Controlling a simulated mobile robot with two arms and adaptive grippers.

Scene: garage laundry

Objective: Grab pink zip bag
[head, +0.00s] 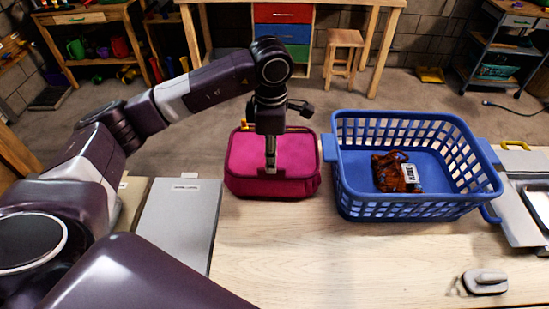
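The pink zip bag (248,159) stands on the pale wooden table, left of the blue basket. It is a boxy, rounded bag with a darker lower side, and a small yellow piece shows at its back left edge. My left gripper (271,168) points straight down over the bag, its fingertips in front of the bag's top in the picture. The fingers show almost edge-on as one narrow shape, so I cannot tell their gap or whether they touch the bag. My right gripper is not in view.
The blue basket (408,207) stands close to the bag's right and holds a brown packet (390,172) with a white label. A grey folder-like panel (178,218) lies at left. A small grey object (485,281) sits at front right. The table's front middle is clear.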

